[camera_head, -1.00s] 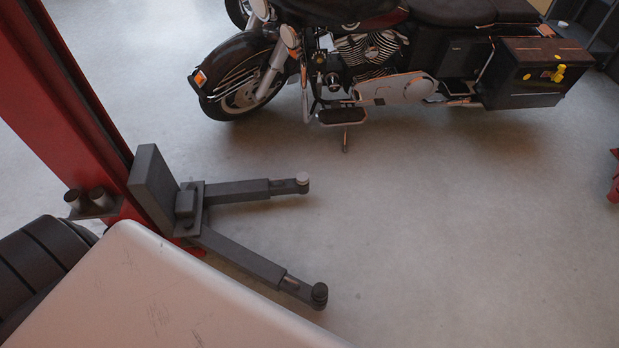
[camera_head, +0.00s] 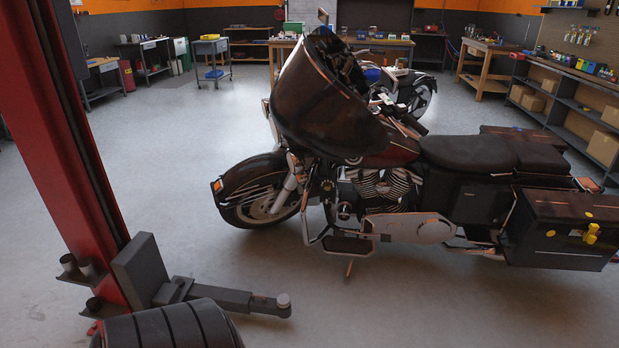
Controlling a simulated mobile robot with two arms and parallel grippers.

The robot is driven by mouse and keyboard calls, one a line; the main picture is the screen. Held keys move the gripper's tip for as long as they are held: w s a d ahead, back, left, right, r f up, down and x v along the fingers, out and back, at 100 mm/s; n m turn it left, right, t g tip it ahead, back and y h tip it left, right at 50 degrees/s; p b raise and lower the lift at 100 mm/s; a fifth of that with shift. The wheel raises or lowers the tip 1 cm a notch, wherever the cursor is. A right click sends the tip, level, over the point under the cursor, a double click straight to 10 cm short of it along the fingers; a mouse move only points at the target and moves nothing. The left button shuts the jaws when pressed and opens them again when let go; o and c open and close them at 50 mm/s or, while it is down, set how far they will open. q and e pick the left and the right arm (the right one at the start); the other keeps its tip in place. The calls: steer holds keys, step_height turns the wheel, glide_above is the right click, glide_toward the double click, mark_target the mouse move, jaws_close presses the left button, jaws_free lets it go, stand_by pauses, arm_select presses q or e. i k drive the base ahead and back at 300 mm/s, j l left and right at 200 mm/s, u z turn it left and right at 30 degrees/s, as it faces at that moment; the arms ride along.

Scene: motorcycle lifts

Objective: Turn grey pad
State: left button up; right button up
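A grey lift arm (camera_head: 235,298) reaches right from the foot of the red lift post. A small round grey pad (camera_head: 283,300) sits upright on its end, low in the view left of the middle. The second lift arm with its darker pad is not in sight; the bottom edge and a dark ridged shape cut off that area. Neither of my grippers shows in the head view.
The red lift post (camera_head: 62,150) stands at the left, with cylinders on a bracket. A dark motorcycle (camera_head: 470,200) fills the middle and right. Workbenches and shelves line the back. Bare floor (camera_head: 400,310) lies right of the pad.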

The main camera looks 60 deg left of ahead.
mark_target(284, 300)
steer(key=i+l+u, duration=0.1)
steer(key=i+u, duration=0.25)
steer(key=i, duration=0.15)
steer(key=i+l+u, duration=0.2)
steer(key=i+u, duration=0.15)
steer(key=i+j+u, duration=0.1)
steer(key=i+u, duration=0.85)
steer(key=i+l+u, duration=0.3)
steer(key=u, duration=0.2)
steer(key=i, duration=0.15)
